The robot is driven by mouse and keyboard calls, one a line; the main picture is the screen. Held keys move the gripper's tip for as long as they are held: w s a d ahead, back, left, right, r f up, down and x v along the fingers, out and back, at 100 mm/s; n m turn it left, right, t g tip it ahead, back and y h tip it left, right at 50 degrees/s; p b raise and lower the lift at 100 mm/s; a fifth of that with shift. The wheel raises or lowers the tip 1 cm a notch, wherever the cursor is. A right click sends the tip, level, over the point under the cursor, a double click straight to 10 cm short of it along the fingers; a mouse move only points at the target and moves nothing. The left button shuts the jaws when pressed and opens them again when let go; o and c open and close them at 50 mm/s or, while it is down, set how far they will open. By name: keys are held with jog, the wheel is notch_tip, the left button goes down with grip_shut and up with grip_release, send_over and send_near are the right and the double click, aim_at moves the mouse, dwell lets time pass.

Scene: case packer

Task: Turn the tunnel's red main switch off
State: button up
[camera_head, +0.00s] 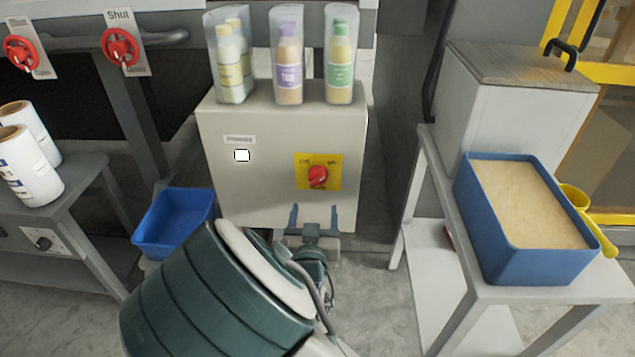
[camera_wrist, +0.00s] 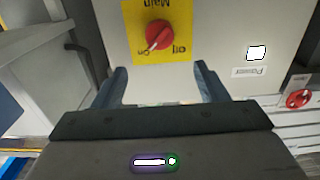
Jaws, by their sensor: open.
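The red main switch (camera_head: 318,177) is a round knob on a yellow plate (camera_head: 300,183) on the front of a light grey cabinet (camera_head: 225,190). The wrist view shows the knob (camera_wrist: 158,34) upside down, with "Main", "On" and "Off" on the yellow plate (camera_wrist: 133,15). Its pale pointer mark leans toward "On". My gripper (camera_head: 314,211) is just below the plate in the head view. It is open and empty, its two blue-grey fingers (camera_wrist: 161,66) spread either side of the knob's line and apart from it.
A white lit window (camera_head: 241,155) sits under the "Power" label. A blue bin (camera_head: 172,222) is at left, a sand-filled blue tub (camera_head: 545,265) on the right table. Red handwheels (camera_head: 120,47) are upper left.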

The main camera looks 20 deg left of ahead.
aim_at(318, 180)
jog(key=b+x, duration=0.1)
jog(key=x, duration=1)
jog(key=shift+w, duration=0.35)
jog(key=shift+c, duration=0.4)
jog(key=c, duration=0.9)
